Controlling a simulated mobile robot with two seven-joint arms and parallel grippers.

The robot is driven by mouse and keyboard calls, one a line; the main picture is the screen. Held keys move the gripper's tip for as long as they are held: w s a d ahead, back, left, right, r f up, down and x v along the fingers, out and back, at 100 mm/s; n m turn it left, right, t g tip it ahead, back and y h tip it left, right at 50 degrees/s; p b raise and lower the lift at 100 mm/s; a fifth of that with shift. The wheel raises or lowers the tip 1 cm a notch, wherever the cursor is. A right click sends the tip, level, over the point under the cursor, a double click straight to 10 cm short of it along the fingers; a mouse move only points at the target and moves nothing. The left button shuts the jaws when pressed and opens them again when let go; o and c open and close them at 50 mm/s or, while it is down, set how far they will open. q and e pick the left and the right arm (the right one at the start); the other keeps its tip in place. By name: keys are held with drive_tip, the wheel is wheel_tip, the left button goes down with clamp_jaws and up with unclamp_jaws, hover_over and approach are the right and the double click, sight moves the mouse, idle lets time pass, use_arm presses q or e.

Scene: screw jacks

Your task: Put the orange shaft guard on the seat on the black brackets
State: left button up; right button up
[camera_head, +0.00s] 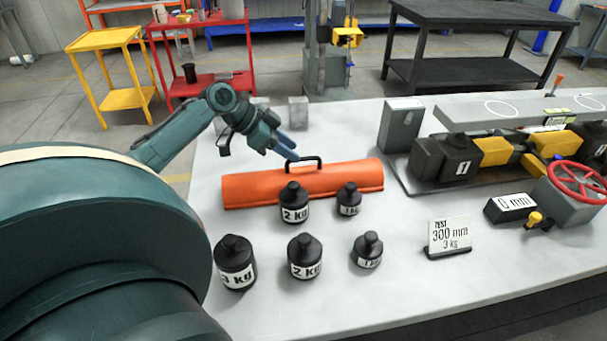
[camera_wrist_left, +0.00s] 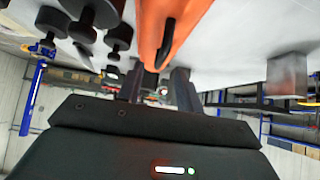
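The orange shaft guard (camera_head: 335,183), a long half-round cover with a black loop handle (camera_head: 304,163) on top, lies on the white table. My left gripper (camera_head: 290,152) is just above and behind the handle's left end, fingers pointing toward it. In the left wrist view the two fingers (camera_wrist_left: 156,86) stand apart, with the orange guard (camera_wrist_left: 170,22) and its handle (camera_wrist_left: 165,45) beyond them. The handle does not look held. The screw-jack machine (camera_head: 495,150) with black and yellow blocks stands at the right; I cannot single out the bracket seat. My right gripper is not in view.
Several black weights, such as the 2 kg one (camera_head: 305,257), stand in front of the guard; two are close to it. A test card (camera_head: 448,236), a 0 mm block (camera_head: 510,207) and a red handwheel (camera_head: 578,181) are at the right.

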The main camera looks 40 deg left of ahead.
sight(304, 158)
use_arm(q)
drive_tip(key=shift+p+x, duration=0.35)
drive_tip(key=shift+x, duration=2.4)
drive_tip(key=shift+f, duration=0.1)
drive_tip(key=shift+c, duration=0.4)
clamp_jaws()
drive_tip(key=shift+a, duration=0.1)
drive_tip(key=shift+r, duration=0.2)
